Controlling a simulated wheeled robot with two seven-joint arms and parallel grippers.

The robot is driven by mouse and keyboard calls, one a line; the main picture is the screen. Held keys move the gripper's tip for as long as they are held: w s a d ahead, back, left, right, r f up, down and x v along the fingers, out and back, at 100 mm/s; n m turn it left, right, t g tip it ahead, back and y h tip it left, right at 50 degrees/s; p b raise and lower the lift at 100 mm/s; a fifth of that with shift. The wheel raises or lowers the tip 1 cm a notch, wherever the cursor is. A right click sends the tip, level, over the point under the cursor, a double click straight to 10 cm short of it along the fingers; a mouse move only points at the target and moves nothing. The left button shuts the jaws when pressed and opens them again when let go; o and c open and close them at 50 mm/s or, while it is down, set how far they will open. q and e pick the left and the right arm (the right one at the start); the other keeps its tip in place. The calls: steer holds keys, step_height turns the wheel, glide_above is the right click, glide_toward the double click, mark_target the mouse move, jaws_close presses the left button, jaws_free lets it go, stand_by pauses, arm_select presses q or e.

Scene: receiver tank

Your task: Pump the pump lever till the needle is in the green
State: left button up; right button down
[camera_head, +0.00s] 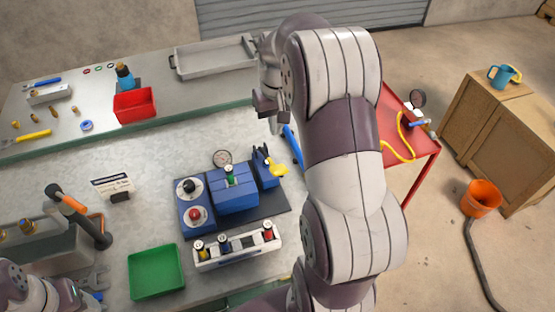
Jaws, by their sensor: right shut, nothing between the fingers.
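A blue bar (292,145), which may be the pump lever, slants beside the right arm; its lower end is partly hidden by that arm. A small round gauge (222,157) stands at the back of a blue unit (236,196) on a dark base plate; its needle is too small to read. My right gripper (273,122) is shut and empty, just left of the blue bar's upper end and above the bench. I cannot tell whether it touches the bar. Part of my left arm shows at the lower left corner, without a clear gripper.
The metal bench (145,215) holds a green tray (156,272), a white rack (238,248), an orange-handled tool (68,200) and a sign (111,186). Behind are a red bin (134,106) and a grey tray (215,60). A red cart (425,150) stands right.

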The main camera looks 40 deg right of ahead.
steer(key=p, duration=0.2)
glide_above(279, 167)
steer(key=w, duration=0.1)
steer(key=f, duration=0.5)
steer(key=shift+w+d, duration=0.1)
steer(key=shift+d, duration=0.2)
steer(key=f, duration=0.3)
steer(key=shift+s+a+f+p, duration=0.15)
steer(key=shift+s+f+p, duration=0.1)
steer(key=shift+f+p, duration=0.1)
steer(key=shift+s+a+f, duration=0.1)
steer(key=shift+s+f, duration=0.1)
steer(key=shift+f, duration=0.05)
steer(key=shift+s+f, duration=0.1)
steer(key=shift+s, duration=0.15)
arm_select(q)
steer(key=r, duration=0.1)
steer(key=s+r, duration=0.1)
steer(key=shift+r, duration=0.35)
steer(key=shift+w, duration=0.1)
